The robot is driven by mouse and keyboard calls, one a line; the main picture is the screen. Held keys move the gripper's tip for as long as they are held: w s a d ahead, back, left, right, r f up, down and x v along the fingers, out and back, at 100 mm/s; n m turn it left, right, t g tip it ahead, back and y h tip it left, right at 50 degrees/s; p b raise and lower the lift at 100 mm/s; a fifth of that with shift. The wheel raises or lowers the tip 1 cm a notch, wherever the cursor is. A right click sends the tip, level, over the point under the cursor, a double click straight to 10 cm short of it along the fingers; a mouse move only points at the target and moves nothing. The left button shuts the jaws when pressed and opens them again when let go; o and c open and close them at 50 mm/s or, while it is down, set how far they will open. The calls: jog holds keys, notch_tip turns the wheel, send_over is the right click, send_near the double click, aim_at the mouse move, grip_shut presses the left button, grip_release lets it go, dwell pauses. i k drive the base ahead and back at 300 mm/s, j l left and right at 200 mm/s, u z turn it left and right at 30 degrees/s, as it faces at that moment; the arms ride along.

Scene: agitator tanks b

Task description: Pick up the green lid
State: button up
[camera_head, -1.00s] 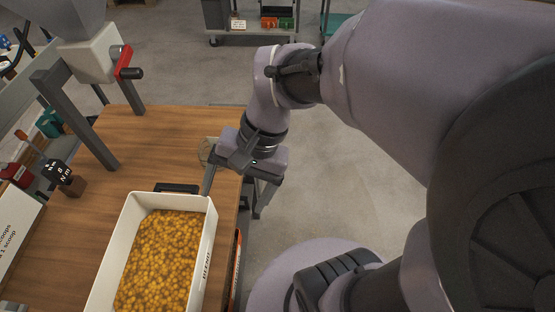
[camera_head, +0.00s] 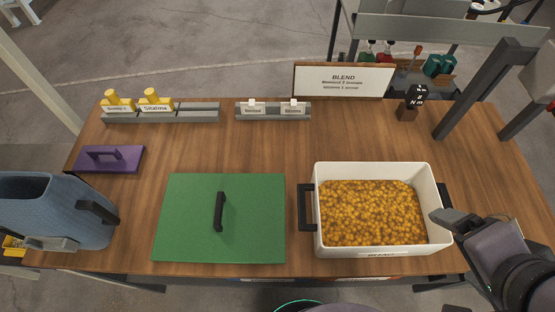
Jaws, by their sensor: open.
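The green lid (camera_head: 180,218) is a flat square panel with a black bar handle (camera_head: 219,211) standing on its middle. It lies flat on the wooden table, left of the white bin (camera_head: 341,250) of yellow-orange pieces. My gripper (camera_head: 447,221) is at the right, by the bin's right wall and well away from the lid. It is open, and I see nothing in it. Its fingers are partly hidden by their angle.
The open bin stands between my gripper and the lid. A small purple lid (camera_head: 124,160) and a blue-grey container (camera_head: 48,210) are at the left. Label racks (camera_head: 190,117) and a BLEND sign (camera_head: 343,80) line the back. Grey posts rise at the right.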

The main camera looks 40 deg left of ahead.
aim_at(207, 217)
jog(key=u, duration=0.45)
jog(key=j+u, duration=0.1)
jog(key=u, duration=0.85)
jog(key=j+u, duration=0.1)
jog(key=u, duration=0.85)
jog(key=k+l+z, duration=0.1)
jog(key=z, duration=1.4)
jog(key=k+l+u, duration=0.1)
jog(key=u, duration=1.4)
jog(key=i+j+z, duration=0.2)
jog(key=j+z, duration=0.15)
jog(key=j, duration=0.2)
jog(key=i+j+z, duration=0.15)
jog(key=j+z, duration=0.2)
jog(key=j, duration=0.25)
jog(key=j+z, duration=0.35)
jog(key=j, duration=0.25)
jog(key=i, duration=0.05)
